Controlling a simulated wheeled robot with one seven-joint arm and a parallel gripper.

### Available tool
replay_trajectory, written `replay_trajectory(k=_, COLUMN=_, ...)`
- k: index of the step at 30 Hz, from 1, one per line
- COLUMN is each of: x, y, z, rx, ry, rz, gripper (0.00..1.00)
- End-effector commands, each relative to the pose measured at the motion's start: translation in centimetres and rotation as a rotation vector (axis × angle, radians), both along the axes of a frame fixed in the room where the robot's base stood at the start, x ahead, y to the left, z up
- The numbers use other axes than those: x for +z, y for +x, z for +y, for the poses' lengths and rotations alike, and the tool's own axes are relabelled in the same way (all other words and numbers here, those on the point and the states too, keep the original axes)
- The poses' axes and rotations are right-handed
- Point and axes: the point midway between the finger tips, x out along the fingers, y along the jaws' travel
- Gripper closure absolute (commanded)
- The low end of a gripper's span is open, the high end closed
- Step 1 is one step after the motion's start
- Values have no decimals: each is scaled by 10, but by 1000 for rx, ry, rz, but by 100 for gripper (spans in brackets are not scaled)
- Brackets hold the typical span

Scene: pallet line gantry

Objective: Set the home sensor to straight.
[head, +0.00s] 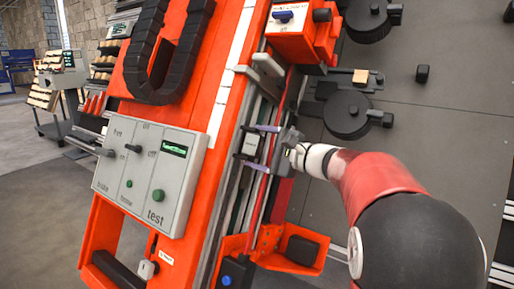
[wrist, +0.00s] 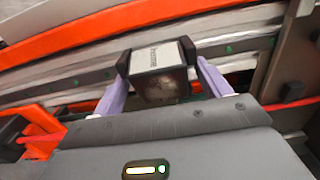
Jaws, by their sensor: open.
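The home sensor (wrist: 160,82) is a small dark block with a light, lettered top face, on the metal rail in the wrist view. Its edges look roughly in line with the rail, but I cannot tell its exact angle. In the head view the sensor (head: 251,144) shows small beside the rail (head: 270,150). My gripper (wrist: 156,57) has lavender fingers with dark pads, one on each side of the sensor. The jaws are open around it; whether either pad touches it is unclear. My gripper (head: 247,146) reaches in from the right in the head view.
A grey control panel (head: 148,180) with switches, a green button and a lit display is on the orange frame left of the rail. An orange box (head: 300,35) with a blue lever stands at the rail's far end. An orange bracket (head: 235,245) is at the near end. Black rollers (head: 347,115) stand right.

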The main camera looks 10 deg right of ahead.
Motion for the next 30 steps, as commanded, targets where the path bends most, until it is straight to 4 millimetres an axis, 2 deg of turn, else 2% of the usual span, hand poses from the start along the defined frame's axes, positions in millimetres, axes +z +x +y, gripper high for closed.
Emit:
replay_trajectory(k=11, x=0, y=5, z=5, rx=-1, ry=-1, rz=0, gripper=25)
replay_trajectory(k=21, x=0, y=5, z=5, rx=-1, ry=-1, rz=0, gripper=68)
replay_trajectory(k=26, x=0, y=4, z=6, rx=-25, ry=-11, rz=8, gripper=68)
replay_trajectory(k=30, x=1, y=1, z=6, rx=-110, ry=-44, rz=39, gripper=68)
